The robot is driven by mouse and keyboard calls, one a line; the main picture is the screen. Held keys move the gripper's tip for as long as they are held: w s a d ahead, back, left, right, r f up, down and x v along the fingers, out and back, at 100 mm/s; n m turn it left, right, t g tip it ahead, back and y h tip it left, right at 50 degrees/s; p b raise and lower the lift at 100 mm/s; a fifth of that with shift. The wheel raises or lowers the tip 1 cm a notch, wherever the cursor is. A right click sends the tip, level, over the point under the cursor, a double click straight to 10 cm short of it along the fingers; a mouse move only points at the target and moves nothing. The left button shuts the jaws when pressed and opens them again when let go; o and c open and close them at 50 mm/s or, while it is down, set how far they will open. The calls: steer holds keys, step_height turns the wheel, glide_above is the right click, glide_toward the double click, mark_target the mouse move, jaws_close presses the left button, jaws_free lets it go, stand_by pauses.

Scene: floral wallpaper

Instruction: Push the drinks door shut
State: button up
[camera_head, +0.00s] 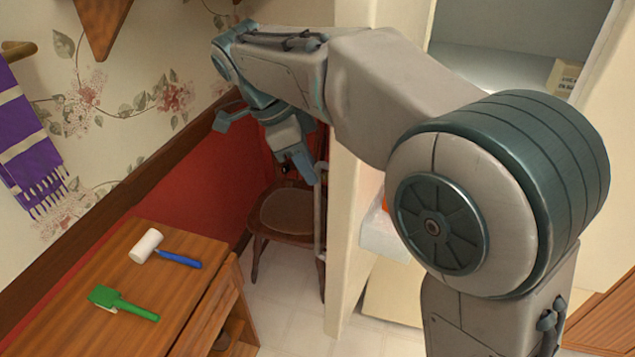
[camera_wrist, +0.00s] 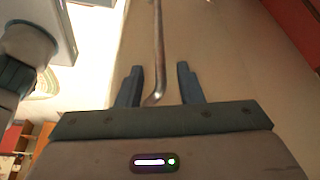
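The drinks door (camera_head: 352,230) is a cream panel standing open, seen nearly edge-on in the head view; its outer face (camera_wrist: 225,55) fills much of the wrist view. A long metal bar handle (camera_head: 319,225) runs along that face. My gripper (camera_head: 300,170) is on the handle side of the door, pointing down. In the wrist view my gripper (camera_wrist: 158,75) is open, with the fingers apart and the handle's bent end (camera_wrist: 156,97) appearing between them. I cannot tell whether a finger touches the handle or door. My arm hides part of the door's top.
The open lit cabinet (camera_head: 500,65) is at the right, with a clear bin (camera_head: 383,232) low beside the door. A wooden chair (camera_head: 285,220) stands behind the gripper. A wooden table (camera_head: 185,240) at lower left holds a white-headed mallet (camera_head: 146,246) and a green tool (camera_head: 120,303).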

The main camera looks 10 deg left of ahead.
steer(key=shift+x, duration=2.7)
jaws_close()
